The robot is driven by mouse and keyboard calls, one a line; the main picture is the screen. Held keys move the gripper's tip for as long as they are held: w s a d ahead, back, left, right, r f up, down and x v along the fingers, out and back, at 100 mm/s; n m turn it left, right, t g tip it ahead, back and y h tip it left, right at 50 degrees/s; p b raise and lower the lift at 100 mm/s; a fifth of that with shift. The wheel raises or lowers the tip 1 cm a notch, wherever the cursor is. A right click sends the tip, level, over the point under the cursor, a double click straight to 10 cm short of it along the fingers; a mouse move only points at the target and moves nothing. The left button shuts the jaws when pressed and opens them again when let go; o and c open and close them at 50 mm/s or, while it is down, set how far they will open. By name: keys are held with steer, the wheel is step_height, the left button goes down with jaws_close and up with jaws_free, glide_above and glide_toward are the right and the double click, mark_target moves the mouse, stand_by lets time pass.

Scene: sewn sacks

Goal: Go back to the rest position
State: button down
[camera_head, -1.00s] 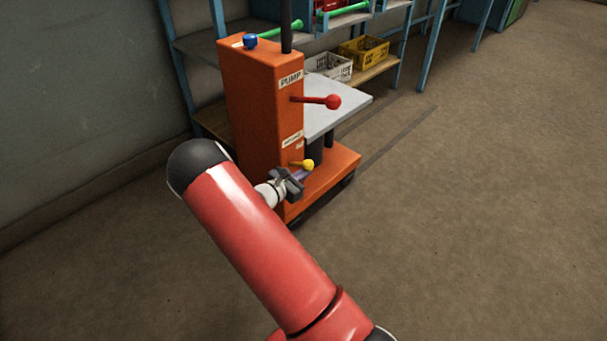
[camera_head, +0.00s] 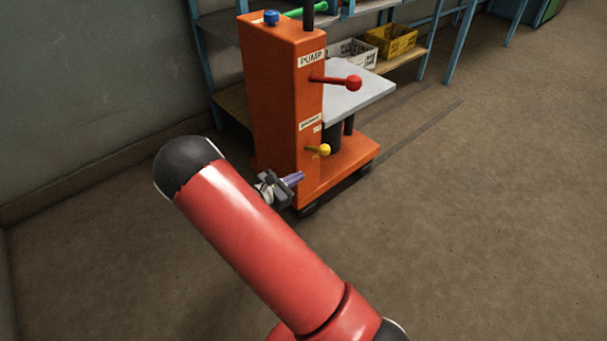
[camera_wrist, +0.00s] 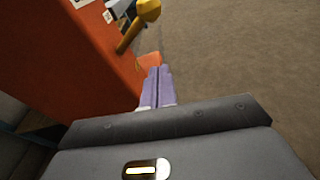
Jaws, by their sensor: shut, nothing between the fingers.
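My gripper (camera_head: 296,178) is in front of the lower part of the orange pump cart, apart from the yellow-knobbed lever as far as the head view shows. In the wrist view its purple fingers (camera_wrist: 158,85) are together with nothing between them. My red arm hides part of the gripper's wrist in the head view. The orange cart (camera_head: 275,100) stands upright, with a red-knobbed lever (camera_head: 352,82) beside the PUMP label and a yellow-knobbed lever (camera_head: 324,150) lower down. The yellow knob also shows in the wrist view (camera_wrist: 149,9), ahead of the fingertips.
The cart carries a grey platform (camera_head: 350,95) on its right side. A blue-framed shelf (camera_head: 447,50) behind holds a yellow crate (camera_head: 391,40) and a grey crate (camera_head: 352,53). A wall (camera_head: 90,80) stands at the left. The brown floor (camera_head: 480,220) at the right is clear.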

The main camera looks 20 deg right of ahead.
stand_by(0.5)
steer(key=s+d+r+m+g+y, duration=0.2)
steer(key=s+r+m+g+y, duration=0.45)
steer(key=s+r+m, duration=0.65)
steer(key=s+a+r+m+t+y, duration=0.3)
steer(key=s+a+r+m+y, duration=0.1)
steer(key=s+r, duration=0.3)
steer(key=s+a+r+m+t+y+p, duration=0.1)
steer(key=s+a+r+m+t+y, duration=0.2)
steer(key=s+a+r+y, duration=0.2)
steer(key=s+r, duration=0.2)
steer(key=s, duration=0.2)
steer(key=shift+s+m, duration=0.35)
steer(key=shift+m, duration=0.05)
